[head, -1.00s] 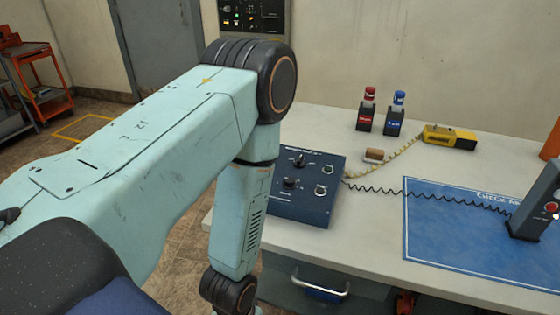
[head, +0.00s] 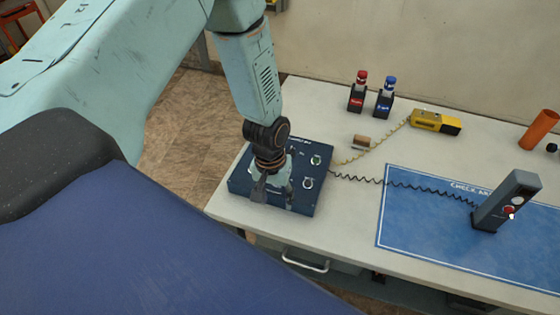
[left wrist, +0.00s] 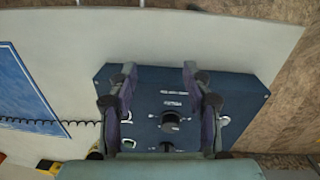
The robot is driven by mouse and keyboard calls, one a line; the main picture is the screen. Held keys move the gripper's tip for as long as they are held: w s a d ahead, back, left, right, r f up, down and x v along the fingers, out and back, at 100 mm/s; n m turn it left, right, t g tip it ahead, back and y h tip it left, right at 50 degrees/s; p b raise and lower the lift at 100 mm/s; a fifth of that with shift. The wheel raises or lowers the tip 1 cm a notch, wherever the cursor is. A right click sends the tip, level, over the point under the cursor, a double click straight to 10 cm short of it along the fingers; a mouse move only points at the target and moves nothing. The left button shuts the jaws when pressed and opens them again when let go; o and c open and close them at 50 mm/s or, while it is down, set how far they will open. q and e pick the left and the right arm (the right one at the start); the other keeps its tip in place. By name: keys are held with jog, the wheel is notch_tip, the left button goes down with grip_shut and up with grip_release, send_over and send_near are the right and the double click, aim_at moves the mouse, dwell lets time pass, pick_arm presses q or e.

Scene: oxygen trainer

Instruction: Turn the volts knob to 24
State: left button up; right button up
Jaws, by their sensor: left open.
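A dark blue control box (head: 319,180) sits near the left end of the bench. My left gripper (head: 273,198) points down over its top face, open and empty, and hides much of the panel in the head view. In the left wrist view, the open fingers (left wrist: 159,72) spread over the blue panel (left wrist: 240,92). A round black knob (left wrist: 170,121) shows between the fingers, and a second dark knob (left wrist: 167,146) is partly hidden by the gripper's base. The panel lettering is too small to read, so I cannot tell which knob is volts. My right gripper is out of view.
Red-topped (head: 358,92) and blue-topped (head: 385,97) holders stand behind the box. A yellow device (head: 436,121) lies to the right on a coiled cord. A blue mat (head: 420,225) bears an upright grey handset (head: 507,200), whose black cord runs to the box.

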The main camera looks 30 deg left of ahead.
pick_arm(q)
jog(key=shift+n, duration=0.7)
jog(key=w+a+r, duration=0.1)
jog(key=w+r, duration=0.1)
jog(key=w+a+r, duration=0.1)
jog(key=w+r, duration=0.2)
jog(key=w+a+r, duration=0.2)
jog(key=shift+w+r, duration=0.25)
jog(key=shift+w, duration=0.1)
jog(key=shift+w+a+r, duration=0.1)
jog(key=shift+a+r, duration=0.05)
jog(key=shift+a+f, duration=0.1)
jog(key=shift+f, duration=0.3)
jog(key=shift+w+f, duration=0.2)
jog(key=shift+f, duration=3.3)
jog(key=shift+d, duration=0.2)
grip_shut()
